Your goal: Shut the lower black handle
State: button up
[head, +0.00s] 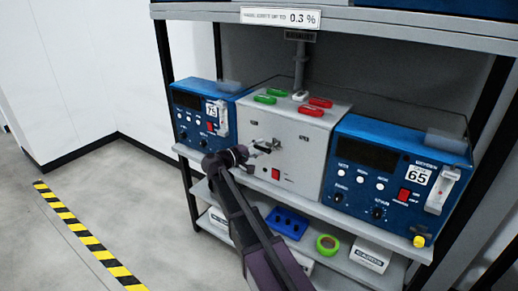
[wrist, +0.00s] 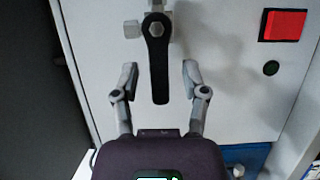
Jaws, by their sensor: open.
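A black handle (wrist: 158,68) hangs straight down in the wrist view from a metal bolt and valve fitting (wrist: 156,28) on the grey analyser box (wrist: 225,85). My gripper (wrist: 160,80) is open, one finger on each side of the handle, with a visible gap on both sides. In the head view my gripper (head: 250,153) is at the front face of the grey box (head: 306,160), left of its red switch (head: 276,174). Small fittings (head: 266,144) show beside it there. My arm hides part of the face, and I cannot tell the two handles apart in that view.
Blue instruments stand left (head: 203,112) and right (head: 385,180) of the box. Green (head: 270,91) and red (head: 318,102) pieces lie on its top. The lower shelf holds a blue rack (head: 287,222), a green tape roll (head: 327,244) and white boxes (head: 370,256). The floor at left is clear.

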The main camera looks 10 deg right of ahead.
grip_shut()
jog(key=shift+f+n+b, duration=0.2)
jog(key=shift+n+b, duration=0.1)
jog(key=shift+b, duration=0.05)
jog(key=n+b, duration=0.1)
jog(key=f+n+h+b, duration=0.1)
jog(key=n+b, duration=0.1)
jog(key=shift+s+d+f+t, duration=0.1)
jog(key=shift+f+t, duration=0.05)
jog(key=shift+t, duration=0.25)
jog(key=d+n+t+b, duration=0.1)
jog(key=n+t+b, duration=0.1)
jog(key=n, duration=0.4)
jog(key=s+f+n+t+y+b, duration=0.1)
jog(key=n+t+b, duration=0.2)
jog(key=n, duration=0.3)
jog(key=s+d+f+n+t+b, duration=0.1)
jog(key=n+t+b, duration=0.1)
jog(key=n, duration=0.5)
jog(key=shift+s+d+f+t+y, duration=0.1)
jog(key=shift+s+d+t+y, duration=0.2)
jog(key=shift+t, duration=0.4)
